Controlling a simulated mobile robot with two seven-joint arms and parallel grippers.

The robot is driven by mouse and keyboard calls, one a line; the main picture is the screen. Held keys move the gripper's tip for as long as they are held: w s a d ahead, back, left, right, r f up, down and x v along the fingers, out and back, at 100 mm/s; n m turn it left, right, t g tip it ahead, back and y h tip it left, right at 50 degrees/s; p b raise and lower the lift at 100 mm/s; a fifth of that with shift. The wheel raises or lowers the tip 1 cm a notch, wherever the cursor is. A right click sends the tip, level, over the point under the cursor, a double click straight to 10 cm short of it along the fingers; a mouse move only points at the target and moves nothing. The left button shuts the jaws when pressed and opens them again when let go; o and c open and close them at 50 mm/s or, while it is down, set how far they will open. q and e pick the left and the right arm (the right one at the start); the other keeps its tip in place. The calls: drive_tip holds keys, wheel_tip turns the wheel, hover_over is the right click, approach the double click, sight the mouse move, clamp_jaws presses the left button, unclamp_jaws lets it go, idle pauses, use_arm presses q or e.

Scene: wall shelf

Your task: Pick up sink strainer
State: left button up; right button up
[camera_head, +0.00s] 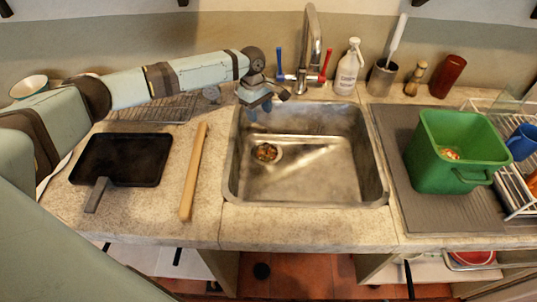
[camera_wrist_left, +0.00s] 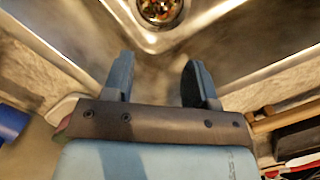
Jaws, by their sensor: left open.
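The sink strainer (camera_head: 265,153), round with bits of orange and green food waste in it, sits at the left of the sink floor. It also shows at the top edge of the left wrist view (camera_wrist_left: 161,11), partly cut off. The metal sink (camera_head: 310,190) is otherwise empty. My left gripper (camera_head: 260,112) is over the back left corner of the sink, behind the strainer and apart from it. In the left wrist view its two blue fingers (camera_wrist_left: 157,68) are spread with nothing between them. My right gripper is not in view.
A tap (camera_head: 311,40) with blue and red handles stands behind the sink, close right of my gripper. A soap bottle (camera_head: 348,68) and utensil cup (camera_head: 382,78) are behind it. A green bin (camera_head: 450,160) stands right; a black pan (camera_head: 122,158) and rolling pin (camera_head: 194,170) lie left.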

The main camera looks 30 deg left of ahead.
use_arm(q)
hover_over(266, 144)
drive_tip(key=a, duration=0.2)
wheel_tip(266, 144, down, 7)
drive_tip(key=f, duration=0.1)
drive_tip(key=d+f, duration=0.1)
drive_tip(key=f, duration=0.1)
drive_tip(key=d+f, duration=0.1)
drive_tip(key=f, duration=0.1)
drive_tip(key=shift+w+f+b, duration=0.1)
drive_tip(key=shift+f+b, duration=0.05)
drive_tip(key=shift+b, duration=0.25)
clamp_jaws()
